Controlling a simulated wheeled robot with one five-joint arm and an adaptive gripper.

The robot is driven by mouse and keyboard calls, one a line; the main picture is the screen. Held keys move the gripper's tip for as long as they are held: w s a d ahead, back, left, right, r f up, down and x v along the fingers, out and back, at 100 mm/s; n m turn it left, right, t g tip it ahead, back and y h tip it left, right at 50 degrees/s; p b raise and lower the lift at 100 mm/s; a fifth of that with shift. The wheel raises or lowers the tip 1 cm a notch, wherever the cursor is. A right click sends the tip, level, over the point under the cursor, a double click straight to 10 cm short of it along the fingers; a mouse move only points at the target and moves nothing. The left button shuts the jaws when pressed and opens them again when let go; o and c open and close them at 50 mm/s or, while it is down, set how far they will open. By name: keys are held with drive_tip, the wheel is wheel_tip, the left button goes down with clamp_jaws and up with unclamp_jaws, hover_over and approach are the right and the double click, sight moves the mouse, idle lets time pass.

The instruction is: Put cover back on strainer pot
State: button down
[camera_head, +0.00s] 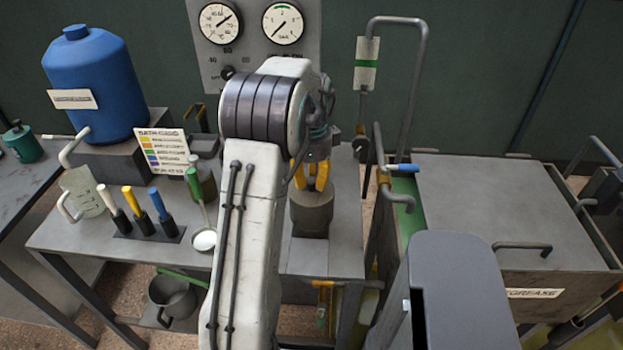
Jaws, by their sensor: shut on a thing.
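My gripper (311,184), with yellow fingers, points down behind my arm, right of the picture's middle. It is shut on the top of a dark grey round piece, which looks like the cover (312,199). Below it is a grey body (310,222) that looks like the strainer pot, on the bench. The fingers hide the cover's grip. I cannot tell whether the cover rests on the pot or hangs just above it. My arm hides the bench to the left of the pot.
A grey bench (325,260) carries a blue tank (92,85), a jug (84,192), coloured-handled tools (140,215) and a ladle (203,240). Gauges (250,30) are behind. A bent pipe (410,90) and a large grey lidded tank (500,205) stand to the right.

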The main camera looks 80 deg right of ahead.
sight(312, 190)
drive_tip(key=shift+f+b, duration=1.35)
drive_tip(key=shift+f, duration=0.6)
drive_tip(key=c, duration=1)
unclamp_jaws()
wheel_tip(312, 190, up, 12)
drive_tip(key=shift+r, duration=0.1)
